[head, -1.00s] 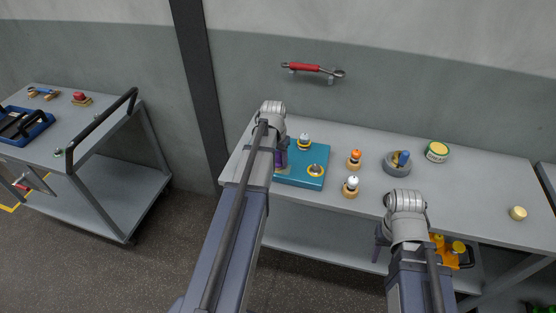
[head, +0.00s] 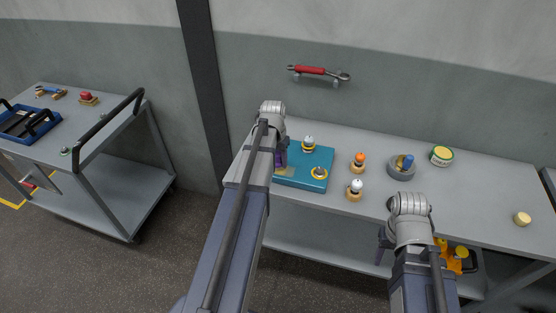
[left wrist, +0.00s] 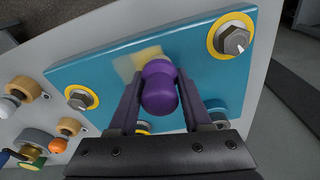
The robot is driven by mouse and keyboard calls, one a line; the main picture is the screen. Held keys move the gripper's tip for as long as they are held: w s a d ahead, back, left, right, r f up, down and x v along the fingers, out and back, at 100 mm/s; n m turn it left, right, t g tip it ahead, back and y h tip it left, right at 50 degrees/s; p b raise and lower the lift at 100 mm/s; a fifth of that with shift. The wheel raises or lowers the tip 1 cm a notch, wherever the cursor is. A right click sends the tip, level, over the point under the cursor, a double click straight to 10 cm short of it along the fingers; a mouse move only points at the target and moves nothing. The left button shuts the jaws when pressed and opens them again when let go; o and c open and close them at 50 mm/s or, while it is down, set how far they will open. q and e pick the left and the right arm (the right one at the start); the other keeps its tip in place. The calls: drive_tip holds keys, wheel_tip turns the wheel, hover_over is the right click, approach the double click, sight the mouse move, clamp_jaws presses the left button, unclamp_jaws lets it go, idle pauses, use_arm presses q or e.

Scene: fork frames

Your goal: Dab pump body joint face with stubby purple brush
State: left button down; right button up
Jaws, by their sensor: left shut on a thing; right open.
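The stubby purple brush (left wrist: 160,88) is held between the fingers of my left gripper (left wrist: 153,100), knob toward the wrist camera. Its bristle end is hidden. It stands over a teal block (left wrist: 185,45), apparently the pump body, with bolts in yellow rings near its corners. A pale yellowish patch (left wrist: 140,58) lies on the teal face beside the brush; I cannot tell whether bristles touch it. In the head view the teal block (head: 312,157) lies on the bench, my left gripper (head: 280,160) over its left side. My right gripper (head: 382,250) is open and empty at the bench's front edge.
Right of the block stand an orange-topped piece (head: 358,162), a white-topped piece (head: 355,190), a grey dish (head: 401,174) with a blue-handled item, a green-and-yellow tin (head: 441,156) and a pale cylinder (head: 522,218). A trolley (head: 110,130) stands left. The bench's right part is mostly clear.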

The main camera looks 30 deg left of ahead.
sight(293, 170)
use_arm(q)
drive_tip(key=shift+r, duration=0.35)
drive_tip(key=shift+d, duration=0.2)
drive_tip(key=shift+w+d+f, duration=0.1)
drive_tip(key=shift+w+d, duration=0.2)
drive_tip(key=shift+d, duration=0.7)
drive_tip(key=shift+w+d+f, duration=0.1)
drive_tip(key=shift+w+d, duration=0.15)
drive_tip(key=shift+d, duration=0.7)
drive_tip(key=shift+f+b, duration=0.55)
drive_tip(key=shift+b, duration=0.1)
drive_tip(key=shift+d, duration=0.1)
drive_tip(key=shift+w+d+r, duration=0.1)
drive_tip(key=shift+d+r, duration=0.05)
drive_tip(key=shift+d, duration=0.2)
